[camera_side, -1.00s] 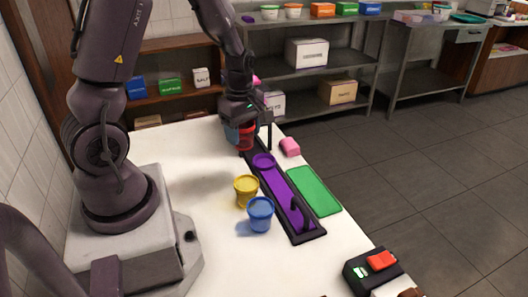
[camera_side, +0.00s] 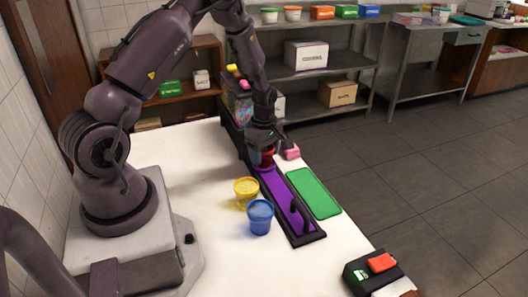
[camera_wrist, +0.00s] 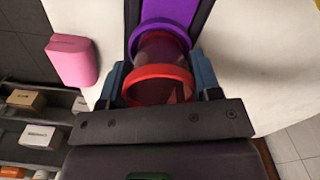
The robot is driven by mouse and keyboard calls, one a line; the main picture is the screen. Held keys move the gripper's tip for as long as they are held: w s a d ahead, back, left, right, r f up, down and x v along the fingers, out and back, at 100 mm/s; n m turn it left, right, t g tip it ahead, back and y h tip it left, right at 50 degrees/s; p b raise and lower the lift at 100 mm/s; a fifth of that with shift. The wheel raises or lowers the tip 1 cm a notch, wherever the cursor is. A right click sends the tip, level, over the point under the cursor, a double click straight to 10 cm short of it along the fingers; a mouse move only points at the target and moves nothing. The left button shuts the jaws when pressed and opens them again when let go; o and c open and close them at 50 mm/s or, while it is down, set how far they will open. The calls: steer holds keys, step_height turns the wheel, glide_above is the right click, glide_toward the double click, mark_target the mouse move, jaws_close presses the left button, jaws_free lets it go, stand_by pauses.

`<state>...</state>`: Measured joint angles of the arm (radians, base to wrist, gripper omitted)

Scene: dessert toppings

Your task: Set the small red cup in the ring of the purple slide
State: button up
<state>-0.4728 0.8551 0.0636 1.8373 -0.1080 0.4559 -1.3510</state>
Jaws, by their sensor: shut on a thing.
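My gripper (camera_side: 262,153) is shut on the small red cup (camera_side: 268,159) at the ring end of the purple slide (camera_side: 275,186). In the wrist view my two blue-grey fingers (camera_wrist: 161,84) grip the sides of the red cup (camera_wrist: 160,72), its red rim towards the camera. The purple ring (camera_wrist: 160,24) shows just beyond the cup, and the cup's far end overlaps it. I cannot tell whether the cup is inside the ring or just above it.
A yellow cup (camera_side: 246,194) and a blue cup (camera_side: 260,218) stand left of the slide. A green mat (camera_side: 314,194) lies right of it, and a pink block (camera_side: 291,152) sits close to my gripper. A black box with a red button (camera_side: 382,263) is near the front edge.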

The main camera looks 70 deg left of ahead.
steer(key=o, duration=0.9)
steer(key=shift+f, duration=0.1)
steer(key=s+d+r+m+t, duration=0.1)
steer(key=d+r+m, duration=0.25)
steer(key=r, duration=0.75)
steer(key=d+r+m+t, duration=0.1)
steer(key=d+r+m, duration=0.25)
steer(key=r, duration=0.75)
steer(key=shift+s+d+r+m+t, duration=0.6)
steer(key=shift+s+d+r+m, duration=1)
steer(key=shift+s+d+m, duration=0.8)
steer(key=shift+s+d+r+m+t, duration=0.6)
steer(key=shift+s+d+r+m, duration=0.95)
steer(key=shift+s+d+m, duration=0.9)
steer(key=shift+s+d+r+m+t, duration=0.6)
steer(key=shift+s+d+r+m, duration=1.3)
steer(key=shift+m, duration=0.95)
